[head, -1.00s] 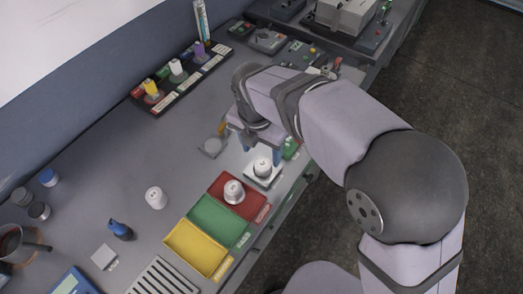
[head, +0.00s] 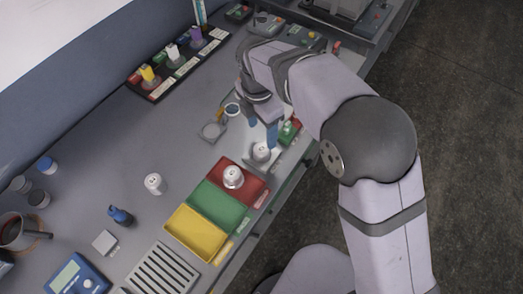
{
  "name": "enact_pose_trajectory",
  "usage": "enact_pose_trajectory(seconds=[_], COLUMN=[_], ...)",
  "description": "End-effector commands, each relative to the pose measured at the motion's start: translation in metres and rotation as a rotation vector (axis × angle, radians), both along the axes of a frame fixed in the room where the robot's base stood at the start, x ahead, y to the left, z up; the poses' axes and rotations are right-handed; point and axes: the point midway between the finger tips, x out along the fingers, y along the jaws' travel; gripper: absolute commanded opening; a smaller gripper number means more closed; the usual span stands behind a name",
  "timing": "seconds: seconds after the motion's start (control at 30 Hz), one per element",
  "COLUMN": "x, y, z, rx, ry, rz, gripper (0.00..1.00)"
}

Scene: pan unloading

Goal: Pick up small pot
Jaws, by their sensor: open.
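Several small white pots are in the head view. One pot (head: 261,152) stands upright on a pale square plate (head: 271,165), just in front of my gripper. Another pot (head: 233,176) stands in the red tray (head: 254,186). A third pot (head: 154,184) stands alone on the open bench. Nothing shows between the fingers. I cannot tell whether a finger touches that pot.
Green (head: 218,206) and yellow (head: 196,234) trays adjoin the red one. A dark rack (head: 157,93) with several coloured-top items stands at the back.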

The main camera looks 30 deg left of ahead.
Motion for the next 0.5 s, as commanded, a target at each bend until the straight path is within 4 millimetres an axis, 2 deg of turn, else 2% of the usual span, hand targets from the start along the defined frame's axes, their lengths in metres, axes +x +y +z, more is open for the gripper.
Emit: enact_pose_trajectory(seconds=[0.27,0.5], x=[-0.005,-0.015], y=[0.008,0.002], z=[0.020,0.029], rx=[0.011,-0.029], ry=[0.022,0.019], rz=[-0.644,-1.210], gripper=[0.60,0.60])
